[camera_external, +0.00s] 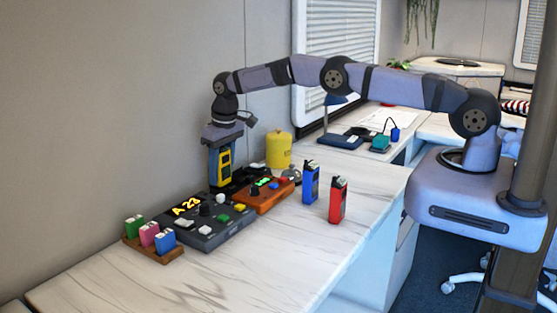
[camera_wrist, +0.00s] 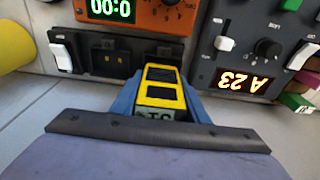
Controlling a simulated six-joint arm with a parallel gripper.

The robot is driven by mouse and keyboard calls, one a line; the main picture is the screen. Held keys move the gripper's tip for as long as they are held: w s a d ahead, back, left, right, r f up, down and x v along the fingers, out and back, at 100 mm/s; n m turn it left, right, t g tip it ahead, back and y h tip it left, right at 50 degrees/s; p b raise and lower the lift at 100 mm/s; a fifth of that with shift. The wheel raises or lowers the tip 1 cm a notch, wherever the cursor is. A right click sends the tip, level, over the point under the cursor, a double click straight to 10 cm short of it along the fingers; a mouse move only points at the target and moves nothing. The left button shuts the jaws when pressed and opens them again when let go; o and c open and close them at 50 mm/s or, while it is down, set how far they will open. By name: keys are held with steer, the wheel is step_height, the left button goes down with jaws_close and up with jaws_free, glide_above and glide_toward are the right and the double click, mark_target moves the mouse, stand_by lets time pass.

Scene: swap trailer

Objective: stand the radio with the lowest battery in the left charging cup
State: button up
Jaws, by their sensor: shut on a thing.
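My gripper (camera_external: 221,150) is shut on a yellow radio (camera_external: 220,170) with dark panels and holds it upright near the wall, behind the dark grey console. In the wrist view the radio (camera_wrist: 162,92) sits between the blue jaws. Its near end carries a small greenish display that I cannot read surely. A dark charger base (camera_wrist: 108,58) with a white switch lies just beyond it; the radio overlaps its right part in that view. I cannot tell whether the radio's foot is inside a cup. A blue radio (camera_external: 310,183) and a red radio (camera_external: 337,200) stand on the counter.
The dark grey console (camera_external: 207,222) shows "A 23". An orange device (camera_external: 267,196) with a green display stands right of it. A wooden rack (camera_external: 155,250) holds green, pink and blue blocks. A yellow canister (camera_external: 279,150) stands behind. The counter's front is clear.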

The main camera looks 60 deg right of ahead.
steer(key=shift+r+p, duration=0.3)
steer(key=shift+p, duration=0.2)
stand_by(1.0)
steer(key=shift+f, duration=0.3)
stand_by(0.4)
